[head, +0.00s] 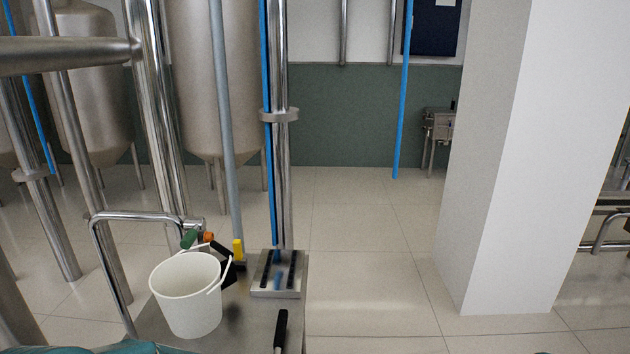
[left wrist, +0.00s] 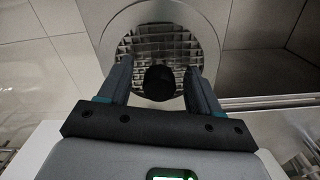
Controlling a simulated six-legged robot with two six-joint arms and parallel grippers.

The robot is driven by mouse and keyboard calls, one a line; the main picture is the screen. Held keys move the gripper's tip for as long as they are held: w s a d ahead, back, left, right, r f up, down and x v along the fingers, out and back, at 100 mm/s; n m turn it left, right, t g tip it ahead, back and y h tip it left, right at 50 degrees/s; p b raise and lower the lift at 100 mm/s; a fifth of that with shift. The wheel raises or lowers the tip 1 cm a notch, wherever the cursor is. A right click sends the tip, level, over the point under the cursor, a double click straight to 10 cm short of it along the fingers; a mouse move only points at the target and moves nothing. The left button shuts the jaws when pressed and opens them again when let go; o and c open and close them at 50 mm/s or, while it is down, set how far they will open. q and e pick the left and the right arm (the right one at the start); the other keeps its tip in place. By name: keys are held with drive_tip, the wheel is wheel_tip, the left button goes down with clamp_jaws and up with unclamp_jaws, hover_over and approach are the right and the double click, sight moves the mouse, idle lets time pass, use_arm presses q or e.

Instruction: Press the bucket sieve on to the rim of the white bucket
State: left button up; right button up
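The white bucket (head: 187,296) stands upright and open on a steel platform, with its thin handle leaning to the right. In the left wrist view a round pale grey ring with a mesh-like middle, which looks like the bucket sieve (left wrist: 108,38), lies beyond my left gripper (left wrist: 159,67). A black round knob (left wrist: 158,83) shows between the fingers, with a gap on each side. The fingers stand apart and hide parts of the ring. I cannot make out the sieve in the head view. My right gripper is not in view.
The steel platform (head: 240,320) also bears a small steel block (head: 277,275) and a black-handled tool (head: 281,328). A bent steel pipe (head: 112,265) runs left of the bucket. Steel posts and tanks (head: 205,85) stand behind. A white pillar (head: 515,160) stands at right, with clear floor between.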

use_arm(q)
drive_tip(key=shift+w, duration=0.1)
clamp_jaws()
drive_tip(key=shift+r+p, duration=1.8)
drive_tip(key=shift+r, duration=0.9)
wheel_tip(320, 180, up, 5)
drive_tip(key=p, duration=0.3)
drive_tip(key=shift+f, duration=0.1)
